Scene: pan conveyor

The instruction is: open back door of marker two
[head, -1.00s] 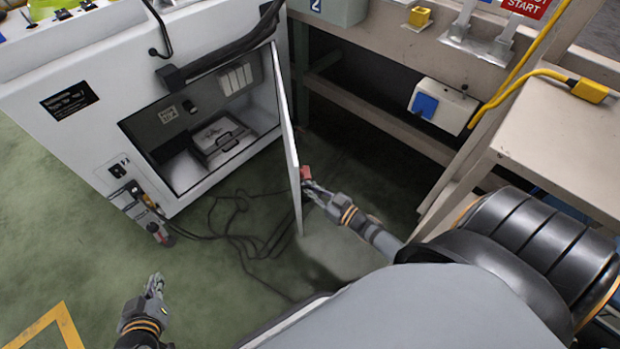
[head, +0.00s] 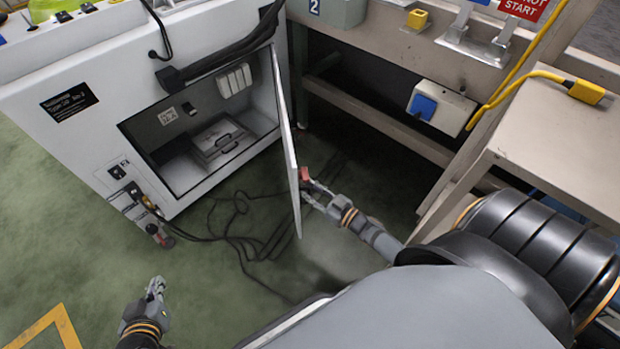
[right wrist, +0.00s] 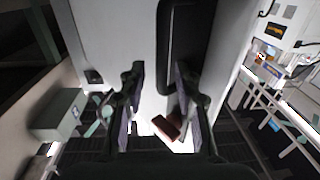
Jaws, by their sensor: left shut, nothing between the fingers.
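The back door (head: 287,145) of the white marker cabinet (head: 90,135) stands wide open on the right side of its opening, seen nearly edge-on. A small red latch or handle (head: 304,174) sits on the door's outer side. My right gripper (head: 308,188) is beside it, close to the door. In the right wrist view its fingers (right wrist: 162,105) are spread, with the pale door panel beyond and the red piece (right wrist: 167,127) near the right finger. Whether they touch is unclear. My left gripper (head: 155,288) is shut and empty, low over the floor at the lower left.
Inside the cabinet is a grey box with a handle (head: 222,140). Black cables (head: 240,225) lie on the green floor below the door. A bench frame (head: 380,125) stands behind the door, and a beige table (head: 550,130) is at the right. Floor left of the door is mostly free.

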